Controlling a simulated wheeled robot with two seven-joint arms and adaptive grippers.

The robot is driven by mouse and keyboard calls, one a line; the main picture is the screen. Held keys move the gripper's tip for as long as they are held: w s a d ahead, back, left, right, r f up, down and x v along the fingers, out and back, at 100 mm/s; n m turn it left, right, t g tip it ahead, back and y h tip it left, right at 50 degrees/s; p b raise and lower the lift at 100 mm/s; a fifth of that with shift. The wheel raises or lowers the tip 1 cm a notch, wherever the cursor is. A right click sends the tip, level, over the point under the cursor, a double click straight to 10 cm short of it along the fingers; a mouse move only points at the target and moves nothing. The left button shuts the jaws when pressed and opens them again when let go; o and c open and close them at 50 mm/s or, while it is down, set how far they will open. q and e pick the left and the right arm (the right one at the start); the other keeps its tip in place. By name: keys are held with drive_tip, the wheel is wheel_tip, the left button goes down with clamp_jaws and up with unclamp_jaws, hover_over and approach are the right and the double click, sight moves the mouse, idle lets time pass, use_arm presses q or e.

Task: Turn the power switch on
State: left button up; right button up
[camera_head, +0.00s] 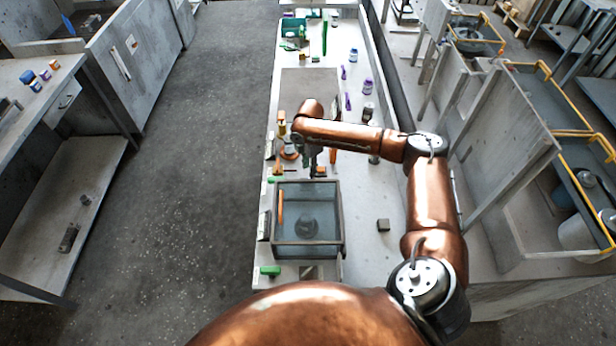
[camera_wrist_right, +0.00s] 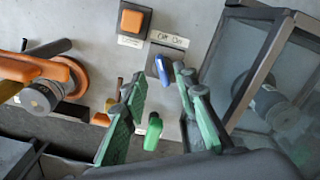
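A dark switch block (camera_wrist_right: 154,64) sits beside a white label that reads "Off On" in the right wrist view. In the head view, my right gripper (camera_head: 312,168) is over the bench just behind the clear box, and the switch cannot be made out there. My left gripper is not in view.
A framed clear box (camera_head: 308,268) stands in front of the gripper and shows close on its right in the wrist view (camera_wrist_right: 224,62). A square orange button (camera_wrist_right: 132,20) is beside the switch. An orange-and-grey round part (camera_wrist_right: 62,78) lies left. The bench's front right is mostly clear.

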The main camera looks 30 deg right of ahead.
sight(309, 178)
drive_tip(key=shift+f, duration=3.05)
clamp_jaws()
